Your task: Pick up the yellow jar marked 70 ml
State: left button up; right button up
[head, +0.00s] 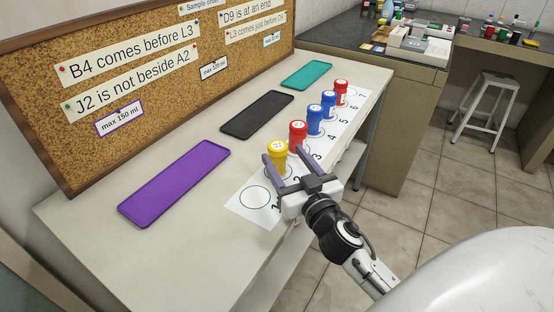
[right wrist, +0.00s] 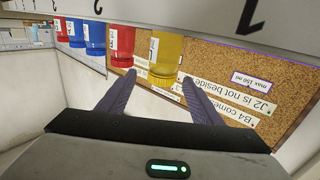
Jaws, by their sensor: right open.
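The yellow jar (head: 278,160) stands upright near the front of the numbered row on the white strip. It also shows upside down in the right wrist view (right wrist: 166,52). Its volume marking is too small to read. My right gripper (head: 283,155) is open, with its two purple-grey fingers pointing at the jar. In the right wrist view the jar is ahead, between the fingertips (right wrist: 160,77). I cannot tell whether either finger touches it. The jar's lower part is partly hidden by the fingers in the head view. My left gripper is not in view.
A red jar (head: 297,135) stands close behind the yellow one, then blue jars (head: 314,121) and another red jar (head: 341,92). Purple (head: 176,183), black (head: 256,114) and teal (head: 306,74) trays lie left of the row. A cork board (head: 150,90) stands behind them.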

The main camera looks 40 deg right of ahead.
aim_at(277, 149)
jog(key=x, duration=0.4)
jog(key=shift+w+a+p, duration=0.1)
jog(key=shift+w+p, duration=0.2)
jog(key=shift+w, duration=0.1)
jog(key=c, duration=1.2)
jog(key=shift+r, duration=0.1)
